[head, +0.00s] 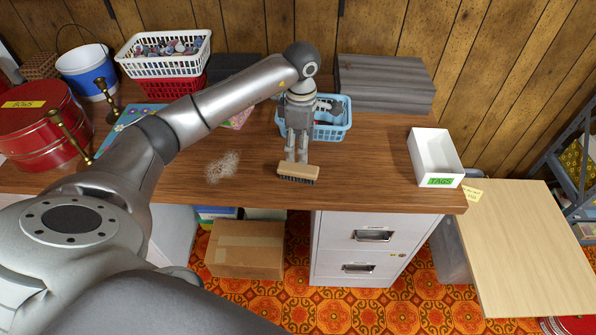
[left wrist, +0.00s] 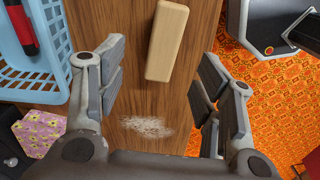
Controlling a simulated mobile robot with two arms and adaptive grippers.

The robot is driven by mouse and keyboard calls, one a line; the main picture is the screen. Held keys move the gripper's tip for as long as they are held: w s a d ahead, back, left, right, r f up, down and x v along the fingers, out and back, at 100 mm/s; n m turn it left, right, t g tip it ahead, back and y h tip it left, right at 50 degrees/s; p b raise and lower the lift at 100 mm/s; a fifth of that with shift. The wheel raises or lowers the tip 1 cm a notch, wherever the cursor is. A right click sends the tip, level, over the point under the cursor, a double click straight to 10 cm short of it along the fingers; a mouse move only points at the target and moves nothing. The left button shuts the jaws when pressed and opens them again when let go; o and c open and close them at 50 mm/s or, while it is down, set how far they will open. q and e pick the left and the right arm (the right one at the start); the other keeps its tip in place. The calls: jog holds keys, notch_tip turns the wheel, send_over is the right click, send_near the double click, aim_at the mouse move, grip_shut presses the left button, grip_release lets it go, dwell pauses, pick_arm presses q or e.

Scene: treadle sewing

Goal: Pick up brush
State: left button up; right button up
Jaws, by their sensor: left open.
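The brush (head: 298,172) has a pale wooden block and dark bristles. It lies bristles down near the front edge of the wooden desk (head: 370,190). My left gripper (head: 297,156) is above the desk just behind the brush, pointing down. In the left wrist view the brush (left wrist: 166,42) shows between and ahead of the two open fingers (left wrist: 161,58), with gaps on both sides. The gripper is empty. My right gripper is not in view.
A blue basket (head: 333,122) is close behind the gripper. A patch of pale lint (head: 222,166) lies left of the brush. A white TAGS tray (head: 434,158) stands at the right, with bare desk between it and the brush.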

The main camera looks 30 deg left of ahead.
aim_at(298, 168)
pick_arm(q)
notch_tip(298, 168, down, 3)
jog(key=shift+f, duration=0.2)
jog(key=f, duration=0.1)
jog(key=f+p, duration=0.1)
jog(key=f, duration=0.2)
jog(key=shift+s+f+p, duration=0.3)
jog(key=shift+s+f, duration=0.05)
jog(key=shift+s, duration=0.05)
jog(key=shift+a+f, duration=0.1)
jog(key=shift+f, duration=0.25)
jog(key=shift+c, duration=0.2)
jog(key=c, duration=1.1)
jog(key=shift+r, duration=0.1)
